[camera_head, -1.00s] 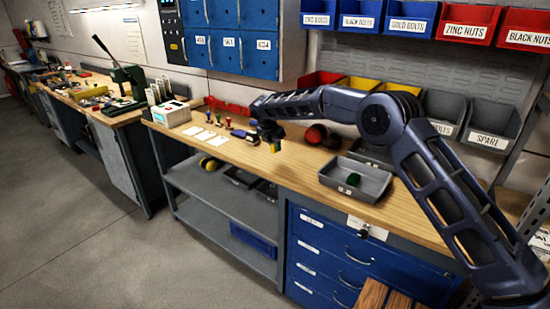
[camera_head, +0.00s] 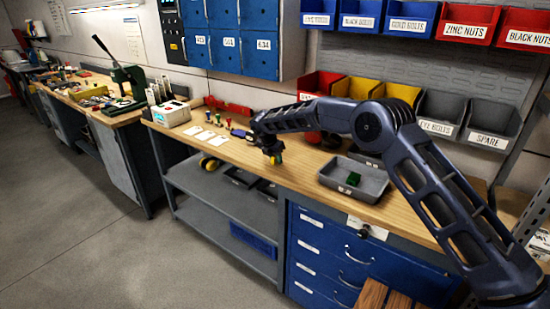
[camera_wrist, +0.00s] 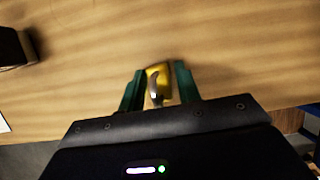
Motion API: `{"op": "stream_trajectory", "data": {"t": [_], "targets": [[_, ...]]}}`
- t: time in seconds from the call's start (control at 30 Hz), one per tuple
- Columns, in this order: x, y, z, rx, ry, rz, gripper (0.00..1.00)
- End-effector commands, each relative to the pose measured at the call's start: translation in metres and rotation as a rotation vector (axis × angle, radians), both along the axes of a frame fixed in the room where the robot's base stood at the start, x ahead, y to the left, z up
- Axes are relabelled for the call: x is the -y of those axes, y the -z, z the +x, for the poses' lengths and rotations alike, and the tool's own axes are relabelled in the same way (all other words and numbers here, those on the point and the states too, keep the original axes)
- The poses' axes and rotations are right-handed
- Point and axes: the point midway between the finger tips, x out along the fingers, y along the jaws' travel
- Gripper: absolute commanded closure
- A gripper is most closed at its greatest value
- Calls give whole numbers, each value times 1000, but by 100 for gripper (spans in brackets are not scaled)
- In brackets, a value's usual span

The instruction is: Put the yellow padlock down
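My gripper (camera_head: 273,153) is over the front part of the wooden workbench (camera_head: 300,177), pointing down. The yellow padlock (camera_head: 276,160) is at its fingertips. In the wrist view the padlock (camera_wrist: 158,84) sits between the two green fingers (camera_wrist: 159,88), with its grey shackle towards me. The fingers are shut on it. The padlock is low over the bench top; I cannot tell whether it touches the wood.
A grey tray (camera_head: 352,178) with a green item stands to the right. White cards (camera_head: 206,135), small tools and a white box (camera_head: 171,113) lie to the left. Colored bins (camera_head: 440,110) line the back. Bare wood surrounds the gripper; the bench's front edge is close.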

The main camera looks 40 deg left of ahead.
Motion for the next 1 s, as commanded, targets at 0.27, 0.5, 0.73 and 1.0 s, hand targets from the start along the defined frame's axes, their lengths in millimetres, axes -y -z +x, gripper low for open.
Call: {"op": "stream_trajectory", "data": {"t": [0.27, 0.5, 0.73, 1.0], "targets": [[0, 0, 0, 0, 0, 0, 59], [-1, -15, -5, 0, -1, 2, 59], [-1, -54, -21, 0, -2, 2, 59], [-1, -97, -39, 0, -1, 2, 59]]}}
